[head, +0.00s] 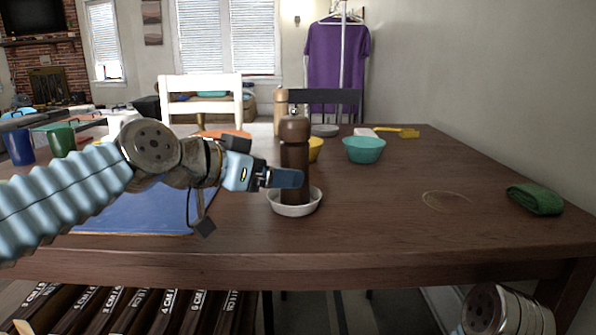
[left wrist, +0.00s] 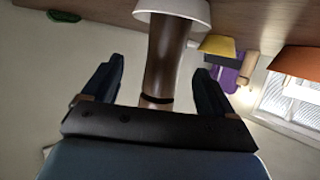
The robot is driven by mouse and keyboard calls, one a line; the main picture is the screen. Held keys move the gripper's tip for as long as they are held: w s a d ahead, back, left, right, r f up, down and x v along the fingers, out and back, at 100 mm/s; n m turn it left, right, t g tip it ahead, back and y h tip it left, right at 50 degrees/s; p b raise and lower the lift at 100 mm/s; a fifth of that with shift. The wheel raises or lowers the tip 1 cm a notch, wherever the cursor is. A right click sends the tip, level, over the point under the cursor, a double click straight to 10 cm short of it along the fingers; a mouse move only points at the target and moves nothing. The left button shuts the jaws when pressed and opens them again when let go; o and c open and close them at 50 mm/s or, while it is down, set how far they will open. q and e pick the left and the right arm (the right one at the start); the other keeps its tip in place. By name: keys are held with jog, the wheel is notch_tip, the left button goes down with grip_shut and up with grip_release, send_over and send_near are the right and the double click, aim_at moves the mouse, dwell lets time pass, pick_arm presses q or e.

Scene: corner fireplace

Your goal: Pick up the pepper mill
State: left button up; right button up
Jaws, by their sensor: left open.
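The dark brown pepper mill (head: 295,158) stands upright in a small white dish (head: 293,209) near the middle of the table. My left gripper (head: 288,178) is at the mill's body, its near finger covering part of the mill in the head view. In the left wrist view the mill (left wrist: 168,55) lies between the two open fingers of the left gripper (left wrist: 160,88), with a gap on each side. The white dish (left wrist: 195,12) shows at the top of that view. In the head view my right arm shows at the bottom right, but its gripper's fingers are out of sight.
A yellow bowl (head: 315,149) stands just behind the mill, and a teal bowl (head: 364,149) is to its right. A lighter mill-like item (head: 280,108) stands behind. A blue mat (head: 140,212) lies at left. A green cloth (head: 534,199) lies at right; the right-front table is mostly clear.

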pick_arm(q)
jog(key=x, duration=0.3)
jog(key=p+x, duration=0.1)
jog(key=x, duration=0.3)
jog(key=shift+w+a+r, duration=0.2)
jog(key=shift+w, duration=0.1)
jog(key=shift+c, duration=0.5)
jog(key=c, duration=1.2)
jog(key=shift+r, duration=0.15)
